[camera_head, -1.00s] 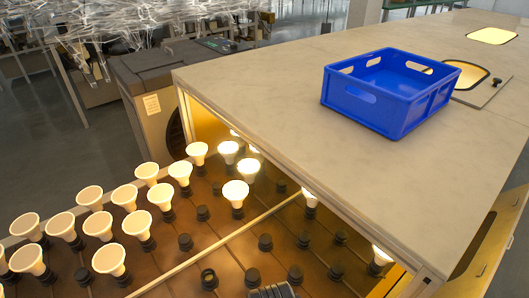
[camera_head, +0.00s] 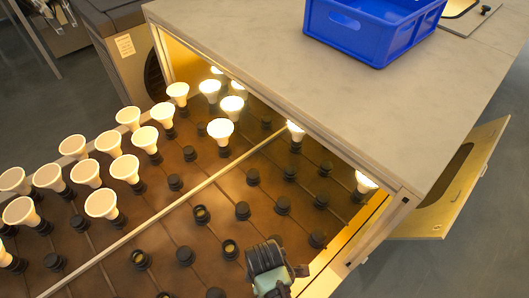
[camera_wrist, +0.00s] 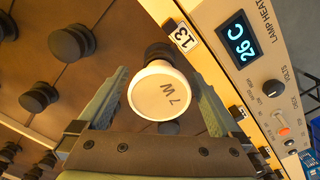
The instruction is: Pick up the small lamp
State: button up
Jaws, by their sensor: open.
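My gripper (camera_wrist: 160,84) is open, with one finger on each side of the lamp. I cannot tell whether either finger touches it. In the head view my gripper (camera_head: 268,262) is low over the rack's near right part, and the lamp at it is hidden there.
A panel (camera_wrist: 258,60) with a "26 C" display, knob and switches runs close along the right in the wrist view. Lit lamps (camera_head: 220,130) and empty sockets (camera_head: 242,210) fill the rack (camera_head: 190,232). A blue crate (camera_head: 375,40) stands on the worktop (camera_head: 400,110).

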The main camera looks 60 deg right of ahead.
jog(key=shift+f, duration=0.4)
jog(key=shift+c, duration=0.3)
jog(key=c, duration=1.3)
jog(key=shift+r, duration=0.1)
